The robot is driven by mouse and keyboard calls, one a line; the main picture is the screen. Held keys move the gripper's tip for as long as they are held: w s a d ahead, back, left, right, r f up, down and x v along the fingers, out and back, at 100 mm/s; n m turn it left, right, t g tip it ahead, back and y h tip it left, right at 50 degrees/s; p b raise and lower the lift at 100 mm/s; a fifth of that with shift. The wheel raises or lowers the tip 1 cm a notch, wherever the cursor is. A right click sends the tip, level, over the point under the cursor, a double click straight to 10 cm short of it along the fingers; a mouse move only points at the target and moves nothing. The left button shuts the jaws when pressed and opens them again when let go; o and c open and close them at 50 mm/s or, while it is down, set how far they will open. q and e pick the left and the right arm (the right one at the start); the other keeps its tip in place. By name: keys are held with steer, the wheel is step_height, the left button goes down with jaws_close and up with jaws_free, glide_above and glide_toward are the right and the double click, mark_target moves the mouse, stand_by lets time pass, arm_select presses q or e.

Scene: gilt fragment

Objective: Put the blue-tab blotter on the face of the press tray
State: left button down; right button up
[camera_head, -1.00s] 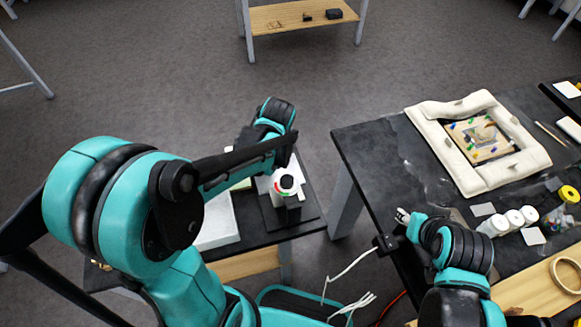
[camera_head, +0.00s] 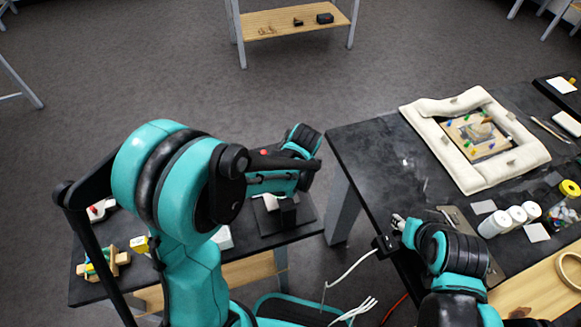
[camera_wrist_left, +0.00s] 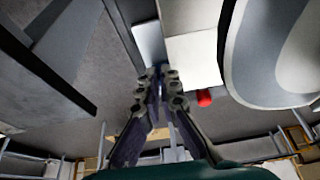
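In the left wrist view my left gripper (camera_wrist_left: 159,72) has its fingertips drawn together. A pale flat piece (camera_wrist_left: 148,42) shows right at the tips; I cannot tell if a thin thing is pinched there. A white block (camera_wrist_left: 194,60) with a red knob (camera_wrist_left: 204,97) lies just right of the fingers. In the head view my left arm hides this gripper. I cannot make out a blue tab or identify the press tray with certainty. A black stand (camera_head: 285,214) is on the left table. My right gripper (camera_head: 399,221) is by the right table's edge, its fingers too small to read.
The right table (camera_head: 375,165) holds a cushioned frame (camera_head: 425,125) around a picture fragment, small pale squares (camera_head: 483,207), white jars (camera_head: 497,223) and a tape roll (camera_head: 567,275). On the left table is a wooden piece (camera_head: 102,262). A floor gap separates the tables.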

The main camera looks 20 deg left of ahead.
arm_select(q)
steer(key=shift+f, duration=0.1)
steer(key=c, duration=2.1)
jaws_free()
steer(key=shift+c, duration=0.2)
steer(key=o, duration=0.4)
